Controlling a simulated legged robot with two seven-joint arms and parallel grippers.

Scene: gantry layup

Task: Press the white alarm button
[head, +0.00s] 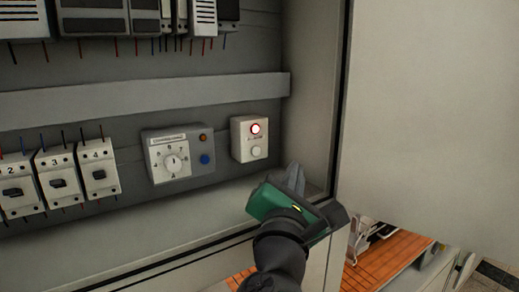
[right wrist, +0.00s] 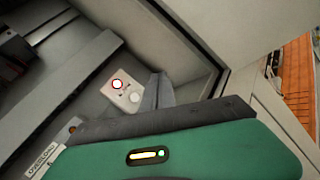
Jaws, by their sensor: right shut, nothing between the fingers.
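The white alarm button (head: 256,151) is a small round button on the lower part of a pale box (head: 238,141) on the cabinet's back panel. A lit red lamp (head: 255,128) sits above it. In the right wrist view the button (right wrist: 135,97) shows just left of the fingers, below the glowing lamp (right wrist: 117,84). My right gripper (head: 296,176) is shut and empty, below and to the right of the box in the head view. A gap shows between fingers and button in the head view. My left gripper is not in view.
A grey dial box (head: 178,153) with an orange and a blue button is left of the alarm box. Several numbered breakers (head: 58,180) are further left. A grey duct (head: 150,97) runs above. The cabinet's side wall and open door (head: 430,120) stand to the right.

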